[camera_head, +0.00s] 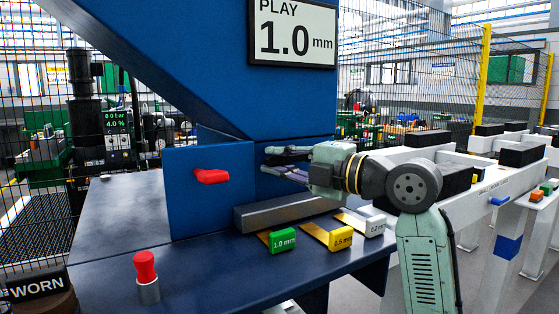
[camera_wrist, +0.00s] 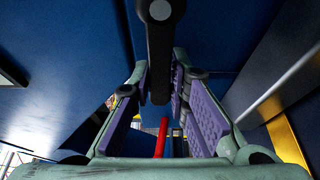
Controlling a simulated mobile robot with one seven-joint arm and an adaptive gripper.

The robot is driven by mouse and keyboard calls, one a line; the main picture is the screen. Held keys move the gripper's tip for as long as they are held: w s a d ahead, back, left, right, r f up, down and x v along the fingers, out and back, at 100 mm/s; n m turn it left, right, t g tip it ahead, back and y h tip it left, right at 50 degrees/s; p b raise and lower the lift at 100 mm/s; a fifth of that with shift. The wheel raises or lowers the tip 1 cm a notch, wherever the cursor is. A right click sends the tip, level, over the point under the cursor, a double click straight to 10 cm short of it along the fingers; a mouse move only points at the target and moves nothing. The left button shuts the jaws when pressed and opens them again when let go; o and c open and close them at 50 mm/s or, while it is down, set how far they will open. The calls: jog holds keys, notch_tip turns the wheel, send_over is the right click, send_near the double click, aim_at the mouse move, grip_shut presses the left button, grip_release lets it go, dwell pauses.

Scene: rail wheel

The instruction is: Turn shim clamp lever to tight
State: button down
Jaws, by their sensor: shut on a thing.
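My gripper (camera_head: 272,158) reaches left from the right side, with its fingers in front of the blue upright panel. In the wrist view, a dark lever (camera_wrist: 159,55) with a round end comes down from the top between the purple finger pads, and my gripper (camera_wrist: 161,98) is shut on it. Any label of the lever is not visible, and in the head view the fingers hide most of it. A red handle (camera_head: 211,176) stands out from the blue panel, left of my gripper and apart from it. A red piece (camera_wrist: 162,138) also shows beyond the fingers in the wrist view.
Green (camera_head: 283,241), yellow (camera_head: 341,238) and white (camera_head: 375,226) tagged shims lie on the blue table (camera_head: 215,270) before a grey metal bar (camera_head: 290,212). A red-topped knob (camera_head: 147,275) stands front left. A slanted blue beam (camera_head: 160,50) hangs above. A sign reads play 1.0 mm.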

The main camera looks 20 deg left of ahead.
aim_at(269, 137)
jog(key=shift+r, duration=0.1)
dwell(0.7)
jog(key=r+m+b, duration=0.1)
jog(key=m, duration=0.1)
jog(key=shift+r+m+y, duration=0.1)
jog(key=shift+m+y, duration=0.2)
jog(key=shift+y, duration=0.1)
jog(key=shift+w+d+r+m+t+y+b, duration=0.25)
jog(key=shift+r+m, duration=0.2)
jog(key=shift+m, duration=0.4)
jog(key=shift+w+r+m+t+y+b, duration=0.1)
jog(key=shift+r+m+t+y, duration=0.25)
jog(key=shift+m, duration=0.5)
jog(key=shift+r, duration=0.1)
jog(key=c, duration=1.5)
grip_release()
jog(key=shift+c, duration=0.2)
jog(key=shift+d, duration=0.15)
jog(key=v, duration=1.1)
jog(key=shift+s+d, duration=0.2)
jog(key=shift+d, duration=0.15)
